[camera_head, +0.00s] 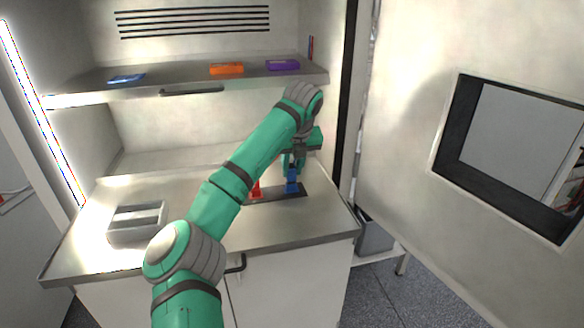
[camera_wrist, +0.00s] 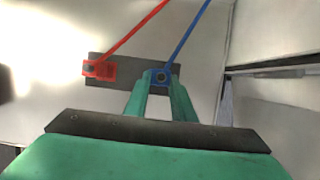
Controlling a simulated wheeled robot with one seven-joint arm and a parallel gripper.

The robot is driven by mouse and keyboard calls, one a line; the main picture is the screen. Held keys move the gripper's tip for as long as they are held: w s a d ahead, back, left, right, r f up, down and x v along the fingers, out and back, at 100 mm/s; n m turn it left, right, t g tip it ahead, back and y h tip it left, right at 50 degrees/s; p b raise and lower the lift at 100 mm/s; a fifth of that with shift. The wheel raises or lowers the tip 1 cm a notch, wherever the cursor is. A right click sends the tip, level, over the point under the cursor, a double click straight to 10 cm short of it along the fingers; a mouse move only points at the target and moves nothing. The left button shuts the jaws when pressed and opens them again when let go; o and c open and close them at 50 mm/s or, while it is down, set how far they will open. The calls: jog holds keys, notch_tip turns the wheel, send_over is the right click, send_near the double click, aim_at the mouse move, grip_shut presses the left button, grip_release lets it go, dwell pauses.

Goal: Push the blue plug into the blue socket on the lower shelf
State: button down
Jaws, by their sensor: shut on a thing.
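My gripper (camera_head: 293,166) points down over the right part of the lower shelf (camera_head: 205,205) and is shut on the blue plug (camera_head: 292,175). In the wrist view my fingers (camera_wrist: 161,84) hold the plug (camera_wrist: 161,77) between their tips, and a blue cable (camera_wrist: 190,38) runs from it up and to the right. The plug is over the right end of a dark base strip (camera_head: 275,196), in line with the blue socket (camera_head: 292,188). The socket is mostly hidden in the wrist view. I cannot tell how deep the plug sits.
A red connector (camera_head: 255,190) with a red cable (camera_wrist: 135,35) stands on the strip to the left. A grey metal box (camera_head: 136,222) is on the left of the shelf. Blue, orange (camera_head: 227,69) and purple (camera_head: 282,65) items lie on the upper shelf (camera_head: 185,80). An open door (camera_head: 410,120) is at right.

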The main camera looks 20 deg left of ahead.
jog(key=shift+f, duration=0.55)
dwell(0.4)
jog(key=c, duration=1.4)
grip_release()
jog(key=v, duration=1)
jog(key=shift+s+r, duration=0.15)
jog(key=shift+r, duration=0.2)
